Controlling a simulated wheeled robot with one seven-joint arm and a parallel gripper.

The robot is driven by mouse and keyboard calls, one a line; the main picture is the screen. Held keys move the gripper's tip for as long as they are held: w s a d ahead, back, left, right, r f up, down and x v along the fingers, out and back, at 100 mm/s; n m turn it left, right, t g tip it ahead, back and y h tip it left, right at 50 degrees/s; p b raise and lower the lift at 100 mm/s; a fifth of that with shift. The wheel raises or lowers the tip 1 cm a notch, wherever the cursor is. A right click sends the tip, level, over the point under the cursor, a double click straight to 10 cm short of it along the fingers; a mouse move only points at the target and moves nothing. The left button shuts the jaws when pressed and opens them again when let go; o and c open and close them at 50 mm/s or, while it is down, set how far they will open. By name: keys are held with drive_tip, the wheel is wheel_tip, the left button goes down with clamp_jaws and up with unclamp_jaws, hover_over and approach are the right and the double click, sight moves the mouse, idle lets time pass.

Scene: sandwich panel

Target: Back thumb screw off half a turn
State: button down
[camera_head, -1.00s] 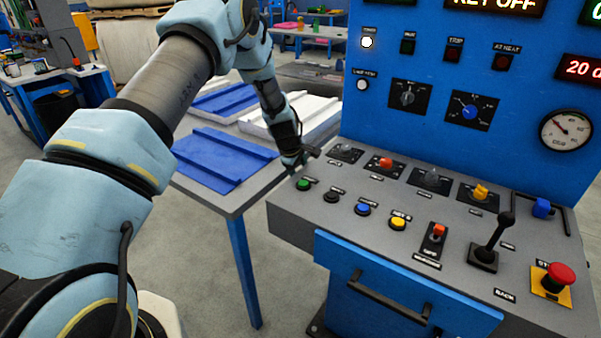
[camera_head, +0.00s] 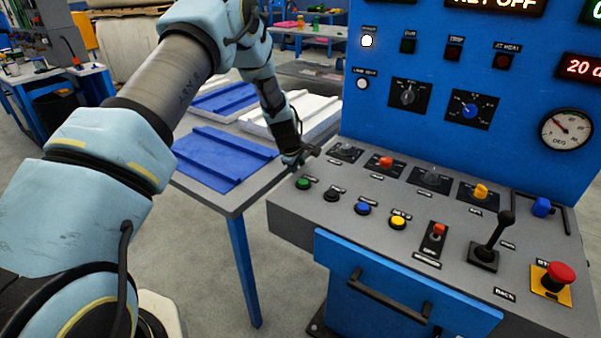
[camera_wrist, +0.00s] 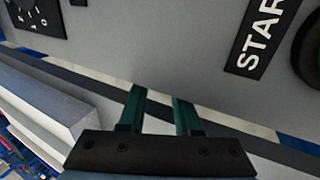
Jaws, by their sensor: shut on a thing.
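My gripper (camera_head: 309,155) is at the left edge of the grey console top (camera_head: 320,227), close to the leftmost rotary knob and behind the green button. In the wrist view my gripper (camera_wrist: 159,97) shows two dark green fingers with a narrow gap, reaching over the console edge. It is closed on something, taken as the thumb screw. The screw itself does not show in either view, so its turn and seating cannot be told.
The green START button (camera_head: 303,184) and its label (camera_wrist: 262,38) are close to the fingers. Knobs, a black lever (camera_head: 497,235) and a red stop button (camera_head: 560,273) stand farther right. A table with blue panels (camera_head: 212,160) is left of the console.

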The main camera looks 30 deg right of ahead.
drive_tip(key=shift+d, duration=0.1)
drive_tip(key=shift+r+y+p, duration=0.1)
drive_tip(key=shift+y+p, duration=0.25)
drive_tip(key=shift+y, duration=0.05)
drive_tip(key=shift+w+d+g+y, duration=0.1)
drive_tip(key=shift+d+g+y, duration=0.05)
drive_tip(key=shift+g+y, duration=0.45)
drive_tip(key=shift+w+d+f+g+y+b, duration=0.2)
drive_tip(key=shift+g+y+b, duration=0.2)
drive_tip(key=shift+y+b, duration=0.4)
drive_tip(key=g+y+b, duration=0.1)
drive_tip(key=y+b, duration=0.1)
drive_tip(key=b, duration=0.1)
drive_tip(key=shift+d, duration=0.1)
drive_tip(key=b, duration=0.2)
drive_tip(key=shift+g+y+b, duration=0.3)
drive_tip(key=shift+y, duration=0.1)
drive_tip(key=shift+w+d+r+y+b, duration=0.15)
drive_tip(key=shift+y+b, duration=0.15)
drive_tip(key=shift+b, duration=0.55)
